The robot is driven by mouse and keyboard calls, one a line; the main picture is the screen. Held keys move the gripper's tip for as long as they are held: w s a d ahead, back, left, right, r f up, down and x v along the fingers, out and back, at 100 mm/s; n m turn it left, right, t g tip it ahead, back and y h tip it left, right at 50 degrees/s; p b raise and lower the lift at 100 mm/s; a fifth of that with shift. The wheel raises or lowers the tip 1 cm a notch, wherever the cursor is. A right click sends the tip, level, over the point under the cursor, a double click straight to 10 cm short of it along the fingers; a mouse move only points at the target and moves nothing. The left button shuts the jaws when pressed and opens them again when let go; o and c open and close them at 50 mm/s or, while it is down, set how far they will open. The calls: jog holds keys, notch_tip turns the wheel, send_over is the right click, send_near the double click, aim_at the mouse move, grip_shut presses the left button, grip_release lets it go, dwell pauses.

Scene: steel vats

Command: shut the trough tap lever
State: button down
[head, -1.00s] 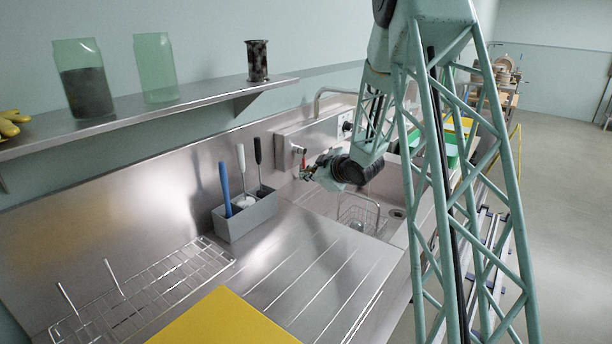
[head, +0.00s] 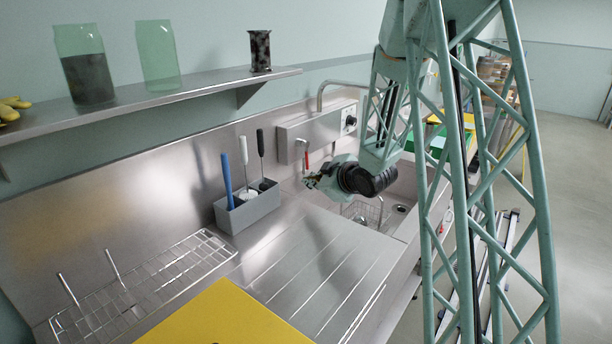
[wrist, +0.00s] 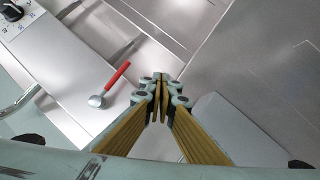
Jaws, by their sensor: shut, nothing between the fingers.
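The red tap lever (head: 306,159) hangs steeply down from its round metal hub on the front of the steel box (head: 316,130) on the wall. In the wrist view the red lever (wrist: 118,74) lies left of my fingers, with its hub at its lower end, and a gap shows between them. My gripper (head: 308,181) is just below the lever in the head view, over the sink side. In the wrist view my gripper (wrist: 161,78) has its fingers together with nothing between them.
A grey caddy (head: 247,208) with several upright handles stands left of the lever on the steel drainer. A wire basket (head: 362,212) sits in the trough below my arm. A black dial (head: 350,121) is on the box's right end. A shelf (head: 150,98) runs above.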

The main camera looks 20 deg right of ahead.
jog(key=shift+s+a+f, duration=0.1)
jog(key=shift+s, duration=0.95)
jog(key=shift+s+a, duration=0.1)
jog(key=shift+s, duration=0.95)
